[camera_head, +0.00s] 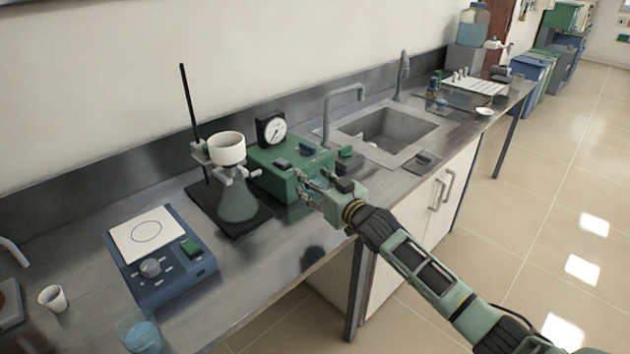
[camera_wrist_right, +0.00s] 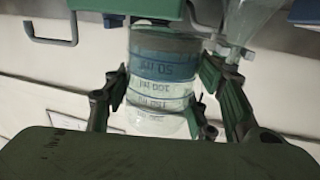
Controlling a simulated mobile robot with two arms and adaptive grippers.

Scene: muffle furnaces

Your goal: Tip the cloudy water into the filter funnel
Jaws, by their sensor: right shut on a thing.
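The filter funnel (camera_head: 227,148) is a white cup on top of a greenish conical flask (camera_head: 238,197), beside an upright black rod. My right gripper (camera_head: 312,187) is in front of the green pump box, to the right of the flask and apart from the funnel. In the wrist view my right gripper (camera_wrist_right: 160,98) is shut on a clear beaker (camera_wrist_right: 160,72) with printed marks and a bluish band. That beaker is hard to make out in the head view. Whether its water is cloudy I cannot tell. The flask glass (camera_wrist_right: 250,22) shows at the wrist view's upper right. My left gripper is out of view.
A green pump box (camera_head: 270,176) with a round gauge (camera_head: 271,129) stands behind my gripper. A blue hotplate (camera_head: 160,258), a small white cup (camera_head: 53,298) and a beaker with blue contents (camera_head: 143,336) are at the left. A sink (camera_head: 385,133) is at the right.

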